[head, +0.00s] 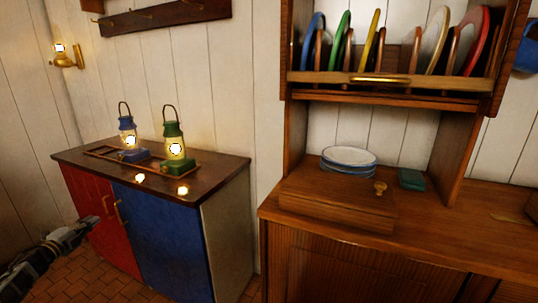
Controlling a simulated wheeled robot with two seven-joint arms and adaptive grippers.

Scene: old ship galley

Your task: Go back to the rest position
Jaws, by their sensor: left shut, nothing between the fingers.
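My left gripper (84,229) comes in from the lower left edge of the head view. Its fingers are shut and hold nothing. It is in the air in front of the red door (90,213) of the low cabinet, below the cabinet top. I cannot tell whether it touches the door. My right gripper is out of view.
A blue lantern (128,140) and a green lantern (175,150) stand lit on the low cabinet (222,167). A wooden counter (440,217) at right holds stacked plates (348,158) and a wooden box (335,208). Above, a rack (400,84) holds several coloured plates. Tiled floor shows lower left.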

